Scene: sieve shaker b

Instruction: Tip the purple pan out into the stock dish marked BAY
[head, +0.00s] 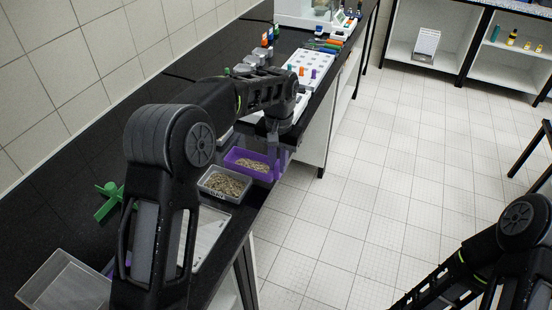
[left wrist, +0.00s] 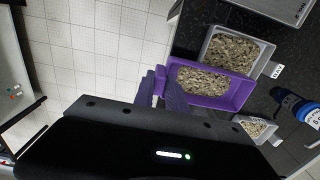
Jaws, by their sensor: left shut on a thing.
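The purple pan (head: 234,155) holds a layer of tan grains and looks about level at the counter's front edge. My left gripper (head: 273,150) is shut on the pan's near-side wall. In the left wrist view the fingers (left wrist: 162,92) grip one end of the purple pan (left wrist: 240,98). A grey stock dish (head: 203,181) with similar grains sits right beside the pan; its front label appears to read BAY. The dish (left wrist: 207,45) and its white label (left wrist: 277,70) also show in the left wrist view, partly behind the pan. My right gripper is out of view.
A clear empty tray (head: 65,283) and a green cross-shaped object (head: 108,200) lie at the left of the counter. A white rack (head: 312,67) stands farther back. A blue bottle (left wrist: 296,106) and a small grain dish (left wrist: 256,128) are near the pan. Floor is clear.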

